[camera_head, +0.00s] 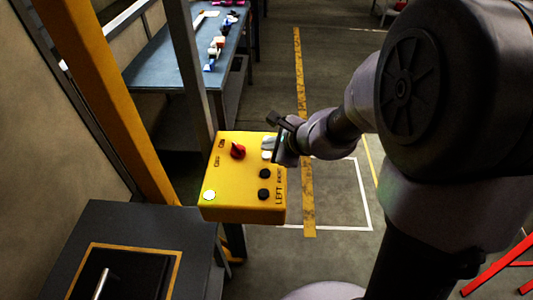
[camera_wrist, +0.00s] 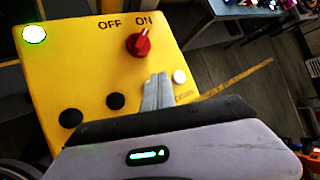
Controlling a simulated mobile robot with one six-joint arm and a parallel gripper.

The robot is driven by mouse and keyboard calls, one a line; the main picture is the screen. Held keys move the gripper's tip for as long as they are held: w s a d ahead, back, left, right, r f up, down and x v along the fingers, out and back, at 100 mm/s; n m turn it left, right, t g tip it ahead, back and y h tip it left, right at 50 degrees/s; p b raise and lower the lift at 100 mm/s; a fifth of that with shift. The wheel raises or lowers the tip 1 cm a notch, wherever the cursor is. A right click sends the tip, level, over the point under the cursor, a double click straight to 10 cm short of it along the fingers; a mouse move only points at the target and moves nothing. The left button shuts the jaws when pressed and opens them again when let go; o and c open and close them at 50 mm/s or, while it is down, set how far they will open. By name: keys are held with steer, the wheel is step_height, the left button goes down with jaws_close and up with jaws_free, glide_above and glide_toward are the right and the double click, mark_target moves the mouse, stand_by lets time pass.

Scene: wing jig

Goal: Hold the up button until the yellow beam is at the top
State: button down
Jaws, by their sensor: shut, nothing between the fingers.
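The yellow control box (camera_head: 235,205) stands at the middle of the head view. It has a red knob (camera_wrist: 139,43) by OFF and ON, a lit lamp (camera_head: 209,195), and two black buttons (camera_wrist: 116,101). One white button (camera_wrist: 179,76) shows just right of my fingers in the wrist view, near a label that seems to read DOWN. My gripper (camera_wrist: 158,80) is shut and empty, its fingertips over the box face beside that button. They hide the spot beneath; I cannot tell whether they touch a button. A yellow beam (camera_head: 105,95) slants down the left of the head view.
A grey metal post (camera_head: 187,55) stands behind the box. A blue workbench (camera_head: 165,65) with small parts is at the back left. A dark cabinet (camera_head: 140,222) is at the lower left. Open floor (camera_head: 330,205) with taped lines lies to the right.

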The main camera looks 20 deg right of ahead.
mark_target(269, 156)
stand_by(0.3)
steer(key=shift+f+b, duration=0.45)
steer(key=shift+b, duration=0.15)
steer(key=shift+f+b, duration=0.4)
steer(key=shift+b, duration=0.1)
stand_by(0.4)
stand_by(5.0)
steer(key=shift+r+p, duration=0.7)
steer(key=shift+r, duration=0.2)
steer(key=shift+r+p, duration=2.15)
steer(key=shift+r, duration=0.35)
